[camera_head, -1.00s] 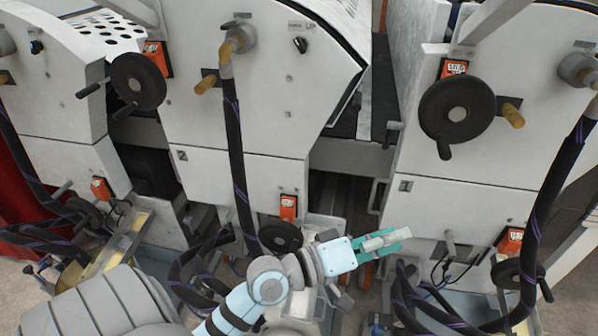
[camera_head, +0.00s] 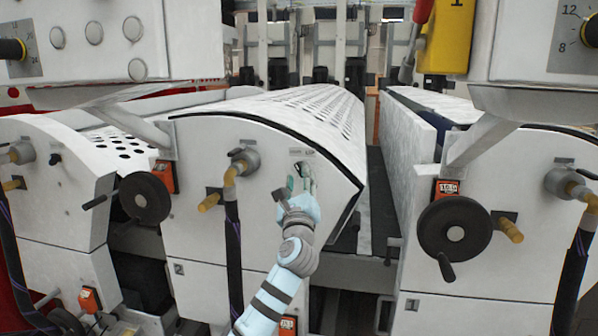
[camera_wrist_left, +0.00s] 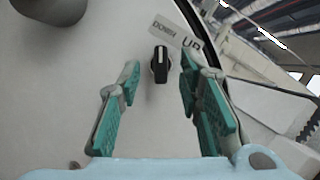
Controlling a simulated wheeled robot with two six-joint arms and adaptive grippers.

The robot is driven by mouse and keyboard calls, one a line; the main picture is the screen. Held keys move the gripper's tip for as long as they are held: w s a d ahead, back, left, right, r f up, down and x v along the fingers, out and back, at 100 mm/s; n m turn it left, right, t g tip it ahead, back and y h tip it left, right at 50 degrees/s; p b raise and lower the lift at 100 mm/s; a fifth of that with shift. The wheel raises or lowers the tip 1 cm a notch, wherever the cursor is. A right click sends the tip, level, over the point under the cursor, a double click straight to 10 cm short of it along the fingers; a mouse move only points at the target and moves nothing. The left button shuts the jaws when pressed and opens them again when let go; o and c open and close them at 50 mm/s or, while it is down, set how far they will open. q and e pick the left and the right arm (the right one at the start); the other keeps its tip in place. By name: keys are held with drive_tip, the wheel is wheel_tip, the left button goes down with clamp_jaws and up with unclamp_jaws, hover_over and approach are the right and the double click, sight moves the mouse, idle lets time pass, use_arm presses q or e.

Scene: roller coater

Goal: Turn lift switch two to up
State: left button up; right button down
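The lift switch is a small black knob (camera_wrist_left: 160,64) with a white line, beside a label (camera_wrist_left: 178,38) reading DOWN and UP. Its line stands about upright in the left wrist view, between the two words. It sits on the curved white side panel of unit 2 (camera_head: 200,150). My left gripper (camera_head: 301,178) is at this panel, just in front of the switch, and largely covers it in the head view. Its teal-padded fingers are open, one on each side of the knob, with no visible contact. My right gripper is not in view.
A pipe fitting with a yellow elbow (camera_head: 238,168) and black hose is left of my arm. A black handwheel (camera_head: 144,198) is further left, another (camera_head: 455,232) on unit 1 at right. A dark round part (camera_wrist_left: 50,8) shows upper left in the wrist view.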

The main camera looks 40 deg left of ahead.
sight(299, 171)
use_arm(q)
drive_tip(key=shift+x, duration=1.6)
drive_tip(key=shift+r, duration=0.1)
clamp_jaws()
